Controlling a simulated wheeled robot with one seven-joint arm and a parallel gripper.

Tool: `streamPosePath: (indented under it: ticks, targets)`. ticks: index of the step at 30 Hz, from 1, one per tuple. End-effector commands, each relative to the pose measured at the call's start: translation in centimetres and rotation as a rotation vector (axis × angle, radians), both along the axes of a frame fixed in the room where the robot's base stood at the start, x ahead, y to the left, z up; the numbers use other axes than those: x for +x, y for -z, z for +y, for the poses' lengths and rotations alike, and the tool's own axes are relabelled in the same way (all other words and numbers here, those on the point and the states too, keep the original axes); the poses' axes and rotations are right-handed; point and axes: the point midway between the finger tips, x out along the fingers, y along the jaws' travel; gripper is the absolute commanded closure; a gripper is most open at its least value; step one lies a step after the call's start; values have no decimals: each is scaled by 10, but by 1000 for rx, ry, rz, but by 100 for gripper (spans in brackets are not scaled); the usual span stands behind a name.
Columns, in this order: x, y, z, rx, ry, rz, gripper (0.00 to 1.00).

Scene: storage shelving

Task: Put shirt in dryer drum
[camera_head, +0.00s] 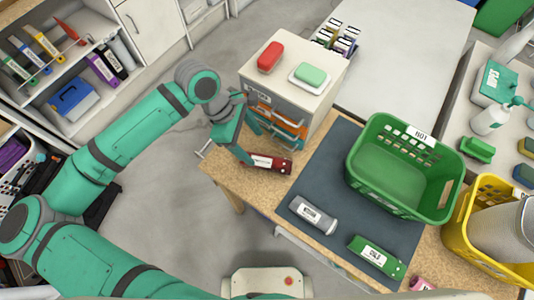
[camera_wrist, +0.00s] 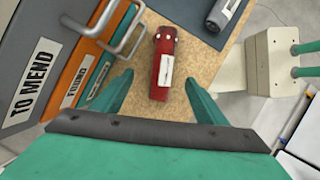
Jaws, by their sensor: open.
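I cannot make out a shirt or a dryer drum in either view. My gripper (camera_head: 252,145) is open and empty above the left end of the wooden table. A red labelled item (camera_head: 270,163) lies on the table just by the fingertips. In the wrist view the red item (camera_wrist: 164,62) lies ahead, between the two spread fingers (camera_wrist: 159,80), not gripped. A grey labelled item (camera_head: 313,214) and a green labelled item (camera_head: 377,256) lie on the dark mat (camera_head: 330,180).
A drawer unit (camera_head: 285,80) with a red and a green block on top stands close behind my gripper; its pulls stick out in the wrist view (camera_wrist: 125,35). A green basket (camera_head: 405,207) and a yellow basket (camera_head: 462,232) stand to the right. Shelves (camera_head: 90,90) are at left.

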Motion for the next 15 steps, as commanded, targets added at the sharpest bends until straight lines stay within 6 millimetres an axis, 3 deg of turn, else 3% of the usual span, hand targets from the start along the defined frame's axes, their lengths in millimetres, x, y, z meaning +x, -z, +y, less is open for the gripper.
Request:
streamPosePath:
  ticks: [6, 15]
  targets:
    - [-3, 28, -8, -4, -11, 1, 33]
    - [-4, 49, -21, -6, -5, 1, 33]
